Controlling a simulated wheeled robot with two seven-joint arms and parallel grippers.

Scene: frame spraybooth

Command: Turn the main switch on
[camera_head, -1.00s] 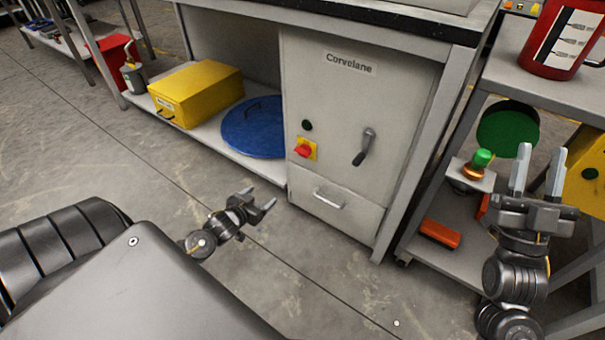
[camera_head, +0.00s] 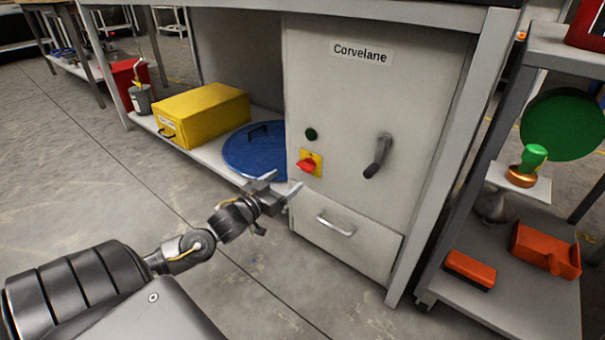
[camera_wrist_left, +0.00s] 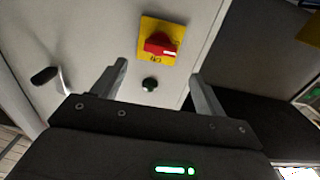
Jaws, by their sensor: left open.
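The main switch (camera_head: 308,164) is a red rotary knob on a yellow plate, on the grey Corvelane cabinet front (camera_head: 345,100). It also shows in the left wrist view (camera_wrist_left: 161,43), ahead of the fingers and roughly between them. The knob's exact setting is hard to read. A small dark green round button (camera_head: 311,134) sits above it. My left gripper (camera_head: 281,184) is open and empty, just left of and below the switch in the head view, apart from it. The wrist view also shows the open fingers (camera_wrist_left: 158,82). My right gripper is out of view.
A black lever handle (camera_head: 377,156) sticks out right of the switch, above a drawer handle (camera_head: 335,226). A yellow box (camera_head: 203,113) and blue round lid (camera_head: 254,150) lie on the shelf at left. A grey cart (camera_head: 505,290) holding orange items stands at right.

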